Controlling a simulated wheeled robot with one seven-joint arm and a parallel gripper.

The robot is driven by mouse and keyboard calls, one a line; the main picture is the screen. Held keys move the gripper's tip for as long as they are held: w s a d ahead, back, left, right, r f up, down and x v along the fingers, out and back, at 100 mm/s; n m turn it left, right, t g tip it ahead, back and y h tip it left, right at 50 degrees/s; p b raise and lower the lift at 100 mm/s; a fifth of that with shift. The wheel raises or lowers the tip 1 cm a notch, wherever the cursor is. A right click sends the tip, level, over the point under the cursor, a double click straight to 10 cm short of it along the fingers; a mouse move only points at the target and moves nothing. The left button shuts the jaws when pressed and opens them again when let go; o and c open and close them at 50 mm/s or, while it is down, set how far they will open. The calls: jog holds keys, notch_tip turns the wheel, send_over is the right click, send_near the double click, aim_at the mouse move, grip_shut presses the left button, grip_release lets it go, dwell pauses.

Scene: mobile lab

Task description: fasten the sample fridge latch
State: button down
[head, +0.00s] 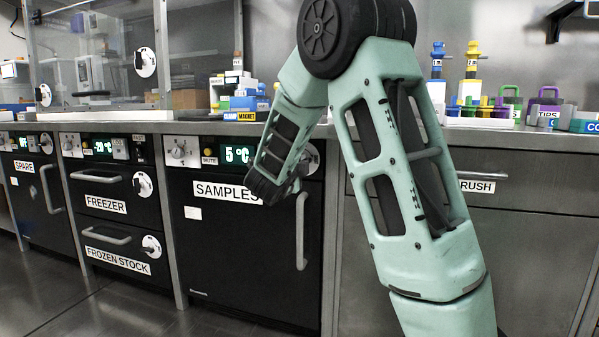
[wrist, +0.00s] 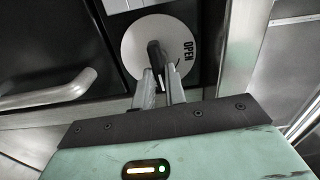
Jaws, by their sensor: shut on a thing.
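The sample fridge (head: 235,245) is a black door with a "SAMPLES" label (head: 215,190), a display reading 5 °C above it and a vertical handle (head: 301,232). Its latch is a round white dial (head: 311,157), partly hidden behind my arm in the head view. In the wrist view the latch dial (wrist: 135,48) shows the word "OPEN" at its right and a dark lever (wrist: 155,54) in the middle. My gripper (wrist: 159,75) is shut on the latch lever, one finger on each side. My fingers are hidden in the head view.
To the left are the freezer (head: 105,204), the frozen stock drawer (head: 118,262) and the spare unit (head: 30,190), with their own handles. A metal counter (head: 100,127) above carries racks and boxes. The fridge handle (wrist: 45,92) lies left of my fingers in the wrist view.

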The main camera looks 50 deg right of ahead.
jog(key=shift+a+f+m, duration=0.1)
jog(key=shift+f+m, duration=0.05)
jog(key=shift+m, duration=0.15)
dwell(0.4)
jog(key=c, duration=1.4)
grip_release()
jog(key=shift+c, duration=0.2)
jog(key=p+v, duration=0.5)
jog(key=v, duration=1.2)
jog(key=shift+a, duration=0.2)
jog(key=shift+s, duration=0.1)
